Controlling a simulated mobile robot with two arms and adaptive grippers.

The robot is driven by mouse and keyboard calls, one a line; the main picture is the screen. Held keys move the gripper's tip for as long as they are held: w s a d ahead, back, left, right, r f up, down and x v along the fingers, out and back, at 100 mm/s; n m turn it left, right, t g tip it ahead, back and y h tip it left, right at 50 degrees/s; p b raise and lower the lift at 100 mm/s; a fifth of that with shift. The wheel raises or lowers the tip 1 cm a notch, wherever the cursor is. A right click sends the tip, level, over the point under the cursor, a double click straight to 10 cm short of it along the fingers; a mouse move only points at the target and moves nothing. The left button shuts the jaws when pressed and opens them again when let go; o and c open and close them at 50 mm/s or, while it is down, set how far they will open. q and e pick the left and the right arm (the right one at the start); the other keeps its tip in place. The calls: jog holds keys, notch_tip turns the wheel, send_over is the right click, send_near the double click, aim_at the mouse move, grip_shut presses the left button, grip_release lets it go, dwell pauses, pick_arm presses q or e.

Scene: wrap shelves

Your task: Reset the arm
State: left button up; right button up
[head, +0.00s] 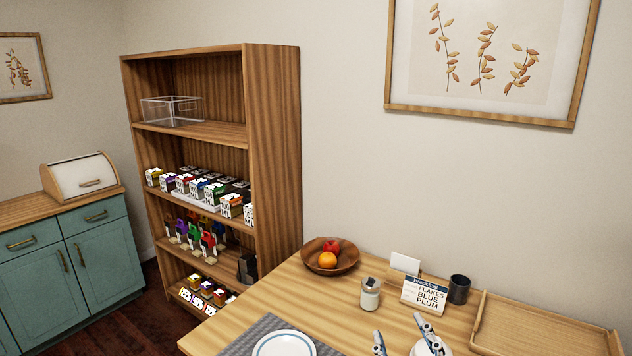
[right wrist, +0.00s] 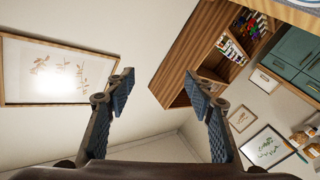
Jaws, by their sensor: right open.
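My right gripper (head: 403,334) shows at the bottom edge of the head view, above the wooden table (head: 345,313). Its two fingertips stand apart. In the right wrist view the gripper (right wrist: 160,90) is open, with nothing between its fingers. Behind the fingers are bare wall and the wooden shelf (right wrist: 208,38), well away from them. Most of the right arm is out of the head view. My left gripper is in neither view.
On the table are a fruit bowl (head: 331,261), a jar (head: 370,294), a sign reading "Blue Plum" (head: 424,295), a dark cup (head: 459,289), a wooden tray (head: 545,331) and a plate (head: 284,344). The tall shelf unit (head: 275,150) stands behind, left. Teal cabinets (head: 105,240) stand far left.

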jog(key=s+d+f+m+g+h, duration=0.1)
jog(key=s+d+f+m+g, duration=0.15)
jog(key=f, duration=0.35)
jog(key=s+d+f+m+g+h, duration=0.1)
jog(key=s+d+f+g, duration=0.15)
jog(key=f, duration=0.35)
jog(key=s+f+g+y, duration=0.1)
jog(key=s+f+g, duration=0.5)
jog(key=s, duration=0.5)
jog(key=s+f+g, duration=0.4)
jog(key=s+f, duration=0.4)
jog(key=s, duration=0.3)
notch_tip(320, 180, down, 28)
jog(key=s+r+g, duration=0.1)
jog(key=s+d+f+g, duration=0.1)
jog(key=s+d+f, duration=0.2)
jog(key=s+f, duration=1.2)
jog(key=shift+s+d+f, duration=0.2)
jog(key=shift+s+f, duration=0.1)
jog(key=shift+s, duration=0.75)
